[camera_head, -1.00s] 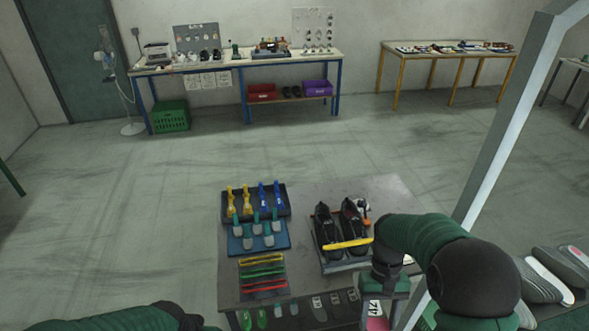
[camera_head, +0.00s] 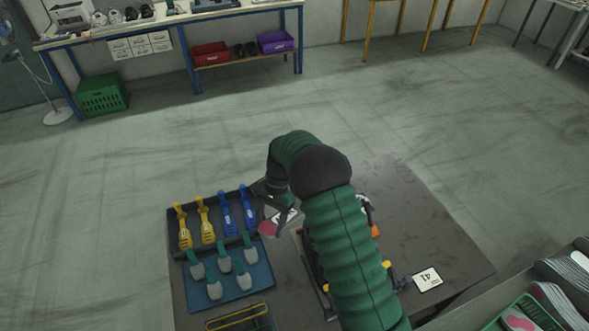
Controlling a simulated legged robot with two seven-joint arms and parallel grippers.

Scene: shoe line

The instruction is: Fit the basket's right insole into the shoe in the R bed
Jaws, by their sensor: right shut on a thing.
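My right arm crosses the middle of the view and hides most of the shoe stand (camera_head: 303,250) and the shoes on it. My right gripper (camera_head: 272,198) is beyond the stand's upper left, beside the tool trays. It is shut on an insole (camera_head: 270,226) with a pink patch and a pale part, held above the table. How much of it the jaws cover I cannot tell. The green basket (camera_head: 541,310) shows at the bottom right, with a pink-marked item in it. My left gripper is not in view.
A dark tray with yellow and blue tools (camera_head: 216,217) and a blue tray with grey-green tools (camera_head: 244,284) lie at the left of the table. A white card marked 41 (camera_head: 428,279) lies right of the stand. The table's right part (camera_head: 415,215) is clear.

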